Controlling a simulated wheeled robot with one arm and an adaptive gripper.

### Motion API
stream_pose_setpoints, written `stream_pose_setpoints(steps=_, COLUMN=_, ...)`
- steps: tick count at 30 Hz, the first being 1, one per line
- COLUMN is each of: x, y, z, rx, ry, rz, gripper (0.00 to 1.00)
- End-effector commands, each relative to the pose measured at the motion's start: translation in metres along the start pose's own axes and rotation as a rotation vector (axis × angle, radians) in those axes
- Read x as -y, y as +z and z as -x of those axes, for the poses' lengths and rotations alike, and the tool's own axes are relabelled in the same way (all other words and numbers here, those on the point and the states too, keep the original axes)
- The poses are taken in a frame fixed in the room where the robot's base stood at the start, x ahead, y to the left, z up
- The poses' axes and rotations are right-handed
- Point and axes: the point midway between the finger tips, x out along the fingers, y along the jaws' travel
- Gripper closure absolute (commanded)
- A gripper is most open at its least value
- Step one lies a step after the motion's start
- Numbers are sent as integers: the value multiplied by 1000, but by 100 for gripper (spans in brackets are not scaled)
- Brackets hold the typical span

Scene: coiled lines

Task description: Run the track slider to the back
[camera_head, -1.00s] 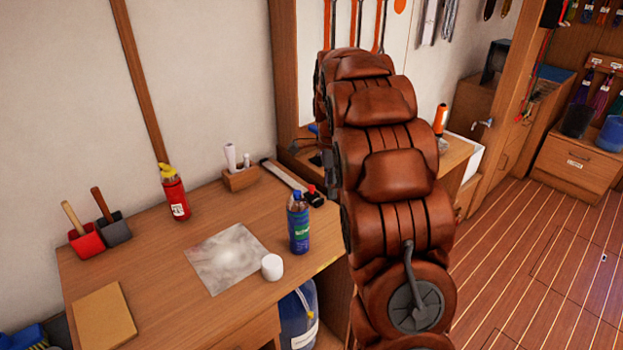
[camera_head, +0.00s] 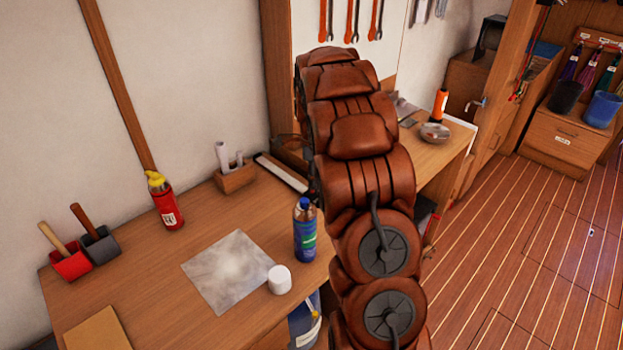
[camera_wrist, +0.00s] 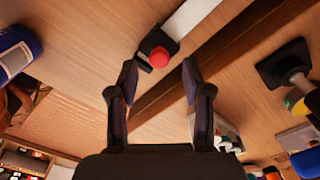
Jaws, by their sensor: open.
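The track slider (camera_wrist: 158,48) is a small black block with a round red knob, at the near end of a pale straight track (camera_wrist: 195,15) in the wrist view. In the head view the track (camera_head: 282,172) lies on the desk near the wall, and my arm hides the slider. My gripper (camera_wrist: 159,72) is open and empty. Its two dark fingers point at the desk, with the red knob between and just beyond their tips in the picture. I cannot tell how high the fingers are above it.
A wooden holder (camera_head: 236,177) stands left of the track. A black-based object (camera_wrist: 285,65) lies to the right in the wrist view. The middle of the desk is partly clear.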

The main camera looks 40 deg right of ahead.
Motion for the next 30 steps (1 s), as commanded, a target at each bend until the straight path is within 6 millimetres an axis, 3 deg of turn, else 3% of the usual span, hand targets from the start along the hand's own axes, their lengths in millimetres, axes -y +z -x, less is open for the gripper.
stream_pose_setpoints(steps=6, x=-1, y=1, z=-19, rx=0, ry=2, rz=2, gripper=51)
stream_pose_setpoints(steps=17, x=0, y=3, z=-24, rx=0, ry=-1, rz=5, gripper=51)
stream_pose_setpoints(steps=30, x=-1, y=3, z=-24, rx=0, ry=-1, rz=5, gripper=97)
